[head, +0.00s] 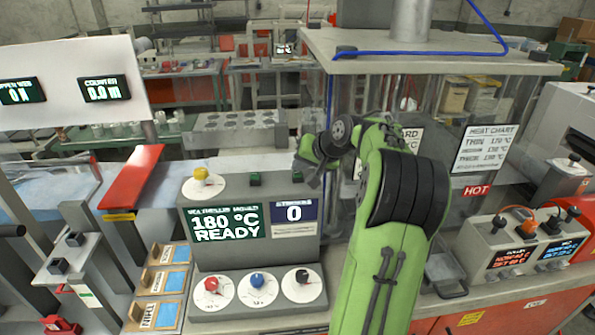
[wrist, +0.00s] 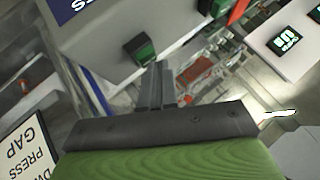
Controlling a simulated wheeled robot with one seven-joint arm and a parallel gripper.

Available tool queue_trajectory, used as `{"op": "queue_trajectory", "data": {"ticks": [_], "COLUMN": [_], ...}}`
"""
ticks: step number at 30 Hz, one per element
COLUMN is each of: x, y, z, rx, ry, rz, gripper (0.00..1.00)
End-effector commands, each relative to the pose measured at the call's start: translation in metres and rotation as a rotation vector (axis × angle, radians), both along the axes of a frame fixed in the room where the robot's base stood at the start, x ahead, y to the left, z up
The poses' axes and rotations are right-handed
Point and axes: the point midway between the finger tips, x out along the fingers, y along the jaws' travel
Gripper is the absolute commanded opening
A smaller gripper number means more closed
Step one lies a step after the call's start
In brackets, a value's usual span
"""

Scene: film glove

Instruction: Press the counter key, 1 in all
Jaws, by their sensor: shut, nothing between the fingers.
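A grey console (head: 190,225) stands at the centre of the head view. Its blue strokes display (head: 293,212) reads 0, and its larger display (head: 226,223) reads 180 °C READY. Two dark green keys sit on its top edge: one at the middle (head: 255,179), and one above the strokes display, partly hidden by my gripper. No label naming a counter key is readable on either. My gripper (head: 309,176) is shut and empty by the right-hand key. In the wrist view the shut fingers (wrist: 158,72) point just beside a green key (wrist: 138,48), seemingly apart from it.
A yellow knob (head: 201,174) stands at the console's top left. Red (head: 211,284), blue (head: 257,280) and black (head: 302,277) knobs are below. A clear-walled press with a grey top plate (head: 430,62) stands behind my arm. A white panel (head: 65,65) at left shows a counter reading 0.0 m.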

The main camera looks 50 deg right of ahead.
Motion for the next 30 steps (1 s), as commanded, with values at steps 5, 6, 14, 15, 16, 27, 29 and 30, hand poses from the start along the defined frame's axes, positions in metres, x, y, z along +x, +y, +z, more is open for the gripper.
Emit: {"op": "queue_trajectory", "data": {"ticks": [5,6,14,15,16,27,29,30], "x": [0.000,0.000,0.000,0.000,0.000,0.000,0.000,0.000], "y": [0.000,0.000,0.000,0.000,0.000,0.000,0.000,0.000], "z": [0.013,0.016,0.017,0.017,0.017,0.051,0.057,0.061], "rx": [0.001,0.001,0.001,0.000,0.000,-0.001,-0.001,-0.001], "ry": [0.001,0.001,0.000,0.000,0.000,0.000,0.000,0.000], "rz": [-0.001,-0.001,-0.001,0.000,0.000,0.001,0.001,0.001], "gripper": [0.00,0.00,0.00,0.00,0.00,0.00,0.00,0.00]}}
